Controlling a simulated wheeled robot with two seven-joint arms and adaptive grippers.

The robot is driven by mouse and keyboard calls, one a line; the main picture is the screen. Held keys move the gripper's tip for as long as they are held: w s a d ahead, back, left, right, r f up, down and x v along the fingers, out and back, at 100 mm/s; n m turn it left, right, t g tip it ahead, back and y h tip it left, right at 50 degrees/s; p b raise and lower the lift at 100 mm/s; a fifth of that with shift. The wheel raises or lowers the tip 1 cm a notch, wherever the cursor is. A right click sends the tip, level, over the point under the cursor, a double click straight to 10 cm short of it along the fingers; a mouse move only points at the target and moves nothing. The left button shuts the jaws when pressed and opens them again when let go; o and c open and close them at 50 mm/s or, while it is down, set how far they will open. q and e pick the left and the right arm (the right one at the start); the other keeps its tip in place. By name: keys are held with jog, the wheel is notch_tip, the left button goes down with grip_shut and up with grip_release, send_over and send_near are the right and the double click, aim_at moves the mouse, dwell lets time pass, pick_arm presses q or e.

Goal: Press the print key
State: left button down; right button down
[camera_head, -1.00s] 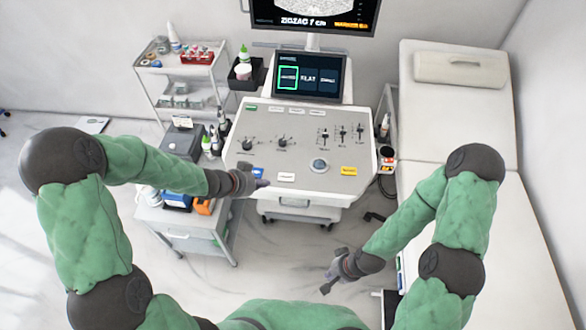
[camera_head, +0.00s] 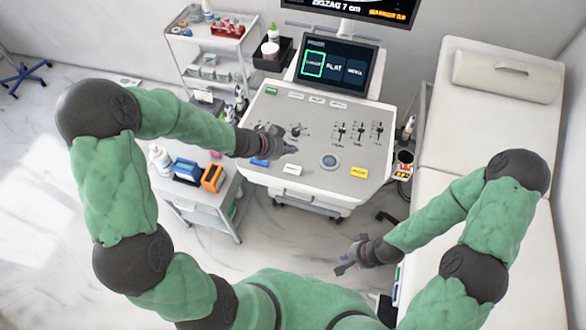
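The ultrasound console (camera_head: 312,182) stands in the middle, its grey panel facing up. Along the panel's front are a blue key (camera_head: 259,162), a white key (camera_head: 292,169) and a yellow key (camera_head: 360,172). At the back are a green key (camera_head: 271,90) and several white keys (camera_head: 317,100). The lettering is too small to read, so I cannot tell which is the print key. My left gripper (camera_head: 288,149) is over the panel's left part, just behind the white front key, its fingers unclear. My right gripper (camera_head: 344,261) is empty, fingers apart, low in front of the console.
A round trackball (camera_head: 329,161) and several sliders (camera_head: 359,132) are on the panel. A tilted touchscreen (camera_head: 335,68) stands behind it. A cart (camera_head: 215,196) with bottles and boxes is at left. An examination couch (camera_head: 484,110) is at right.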

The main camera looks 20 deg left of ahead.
pick_arm(q)
jog(key=b, duration=0.8)
send_over(290, 170)
jog(key=shift+w+f, duration=0.1)
jog(key=shift+f, duration=4.15)
jog(key=shift+f+b, duration=0.4)
